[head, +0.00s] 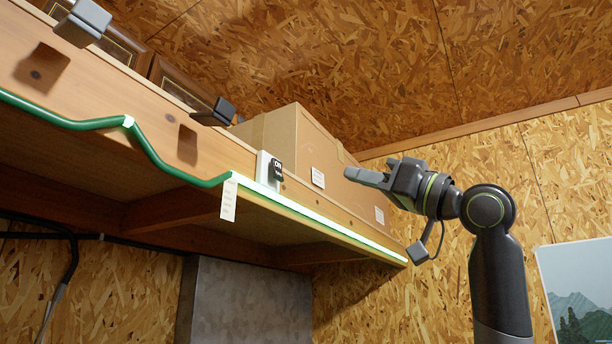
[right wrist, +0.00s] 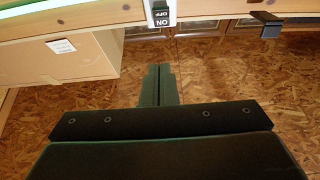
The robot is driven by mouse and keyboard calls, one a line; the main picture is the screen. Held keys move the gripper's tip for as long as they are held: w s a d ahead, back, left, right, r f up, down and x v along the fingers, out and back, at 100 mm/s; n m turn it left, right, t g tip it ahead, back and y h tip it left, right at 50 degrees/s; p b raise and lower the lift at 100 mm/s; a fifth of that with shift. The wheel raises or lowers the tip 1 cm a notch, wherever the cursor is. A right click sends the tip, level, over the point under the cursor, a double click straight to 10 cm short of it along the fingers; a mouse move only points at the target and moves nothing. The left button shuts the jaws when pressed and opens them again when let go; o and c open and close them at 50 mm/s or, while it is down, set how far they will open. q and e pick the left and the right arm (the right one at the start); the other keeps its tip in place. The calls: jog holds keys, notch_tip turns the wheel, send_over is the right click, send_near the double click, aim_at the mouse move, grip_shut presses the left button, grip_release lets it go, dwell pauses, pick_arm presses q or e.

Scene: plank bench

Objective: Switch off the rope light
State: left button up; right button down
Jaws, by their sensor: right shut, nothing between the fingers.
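The rope light (head: 320,229) runs along the front lower edge of a wooden shelf. Its right stretch glows white-green, while the left stretch is plain green tubing and sags between supports. A small black switch (head: 277,170) on a white plate is mounted on the shelf front, with ON readable at its top. The fingers also show in the right wrist view (right wrist: 158,75). My left gripper is out of view.
A cardboard box (head: 300,140) stands on the shelf (head: 110,95) behind the switch. A paper tag (head: 229,200) hangs below the rope light. Space around my right gripper looks clear.

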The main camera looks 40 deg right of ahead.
jog(key=p, duration=0.6)
send_near(279, 171)
notch_tip(279, 171, up, 4)
jog(key=w, duration=0.2)
jog(key=w+a+p, duration=0.1)
jog(key=w, duration=0.1)
jog(key=shift+a+f, duration=0.25)
jog(key=shift+w+a+f+p, duration=0.1)
jog(key=shift+w+f+p, duration=0.25)
jog(key=shift+w, duration=0.2)
jog(key=shift+s+a, duration=0.1)
jog(key=shift+s, duration=0.05)
